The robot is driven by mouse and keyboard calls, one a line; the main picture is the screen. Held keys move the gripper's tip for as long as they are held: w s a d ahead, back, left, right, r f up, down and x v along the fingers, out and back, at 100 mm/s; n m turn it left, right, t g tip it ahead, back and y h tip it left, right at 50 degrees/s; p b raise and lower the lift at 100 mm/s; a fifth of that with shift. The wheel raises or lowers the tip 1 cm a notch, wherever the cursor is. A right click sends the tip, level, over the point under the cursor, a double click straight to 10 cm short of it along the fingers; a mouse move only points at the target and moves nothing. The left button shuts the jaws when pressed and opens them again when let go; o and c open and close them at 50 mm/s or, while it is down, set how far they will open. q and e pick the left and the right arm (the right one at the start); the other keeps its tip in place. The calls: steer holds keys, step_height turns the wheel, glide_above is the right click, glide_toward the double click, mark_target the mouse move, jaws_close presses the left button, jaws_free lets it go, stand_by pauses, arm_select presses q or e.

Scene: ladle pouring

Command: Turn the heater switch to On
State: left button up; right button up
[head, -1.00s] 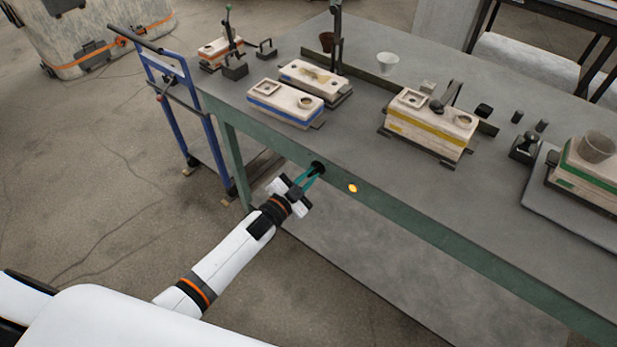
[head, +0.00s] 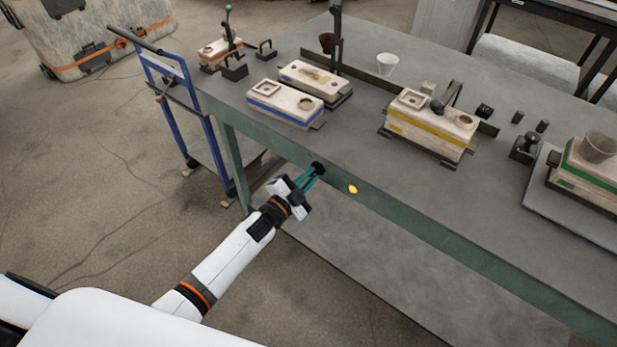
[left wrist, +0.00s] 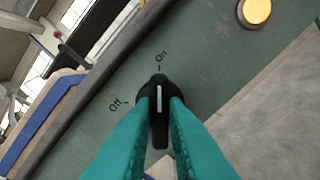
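The heater switch (left wrist: 158,128) is a black knob with a white line, on the green front rail of the table. It also shows in the head view (head: 318,168). Its white line points up in the left wrist view, toward the "On" label (left wrist: 160,57); the "Off" label (left wrist: 116,104) lies to the left. My left gripper (left wrist: 160,112) has its teal fingers closed against both sides of the knob; it also shows in the head view (head: 312,174). A round lamp (left wrist: 256,11) near the switch glows yellow-orange. My right gripper is not in view.
The grey tabletop (head: 340,130) above the rail carries a blue-striped mould (head: 285,106), a yellow-striped mould (head: 430,128) and a green-striped mould (head: 590,175). A blue cart (head: 190,110) stands left of the table. The floor in front of the rail is clear.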

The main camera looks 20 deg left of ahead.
arm_select(q)
steer(key=o, duration=0.4)
steer(key=shift+c, duration=0.2)
steer(key=v, duration=1.2)
steer(key=shift+b, duration=0.35)
